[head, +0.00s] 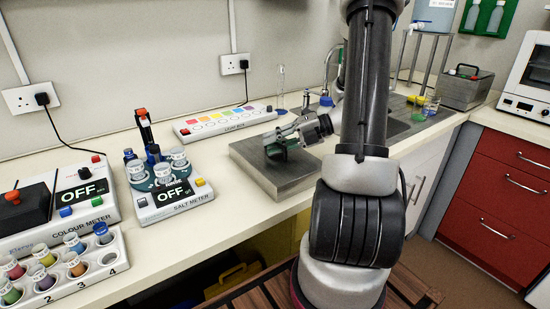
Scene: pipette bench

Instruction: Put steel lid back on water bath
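A broad, flat, brushed-steel piece (250,155), which looks like the steel lid, is at the front edge of the bench, in the middle of the head view. My gripper (277,152) reaches down over its top from the right. Dark parts at the fingertips sit close to the middle of its top. I cannot tell whether they grip a handle there. A grey steel box (467,92), possibly the water bath, stands at the back right beyond the sink. It has a dark bar or handle at its top. Its opening is too small to make out.
Left are the colour meter (100,215), the salt meter (172,202) and a rack (112,262) of coloured vials. A light box (225,122) lies behind the steel piece.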

